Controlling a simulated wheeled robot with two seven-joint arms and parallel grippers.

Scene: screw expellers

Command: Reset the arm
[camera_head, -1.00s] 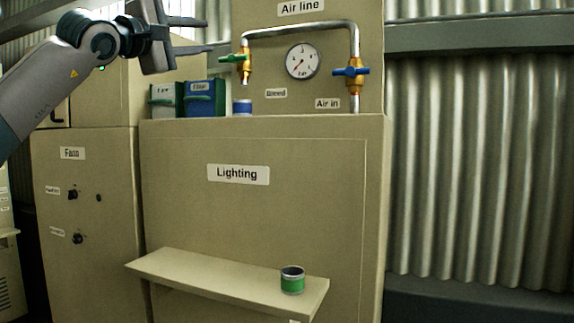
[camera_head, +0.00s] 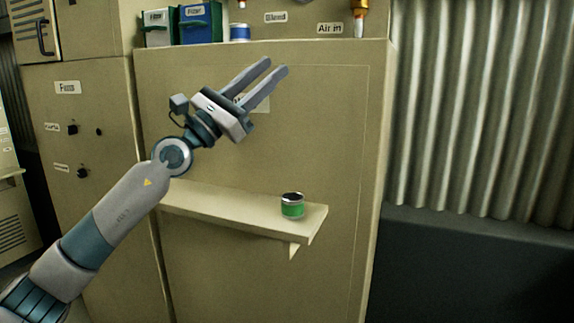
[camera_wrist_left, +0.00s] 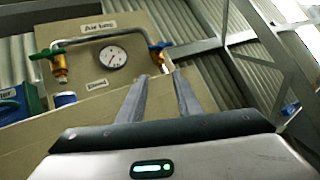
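My left gripper (camera_head: 262,82) is raised in front of the beige Lighting cabinet (camera_head: 320,110), above the shelf, its two fingers pointing up and to the right. The fingers are apart with nothing between them. In the left wrist view the same open gripper (camera_wrist_left: 160,85) points up toward the air line panel. My left arm (camera_head: 125,205) comes in from the lower left. My right gripper is not in any view.
A green-banded can (camera_head: 292,206) stands on the shelf (camera_head: 230,209). A blue-banded can (camera_head: 240,32) and blue and green bins (camera_head: 196,24) stand on top. The left wrist view shows the gauge (camera_wrist_left: 112,57), green valve handle (camera_wrist_left: 47,52) and blue valve handle (camera_wrist_left: 161,46).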

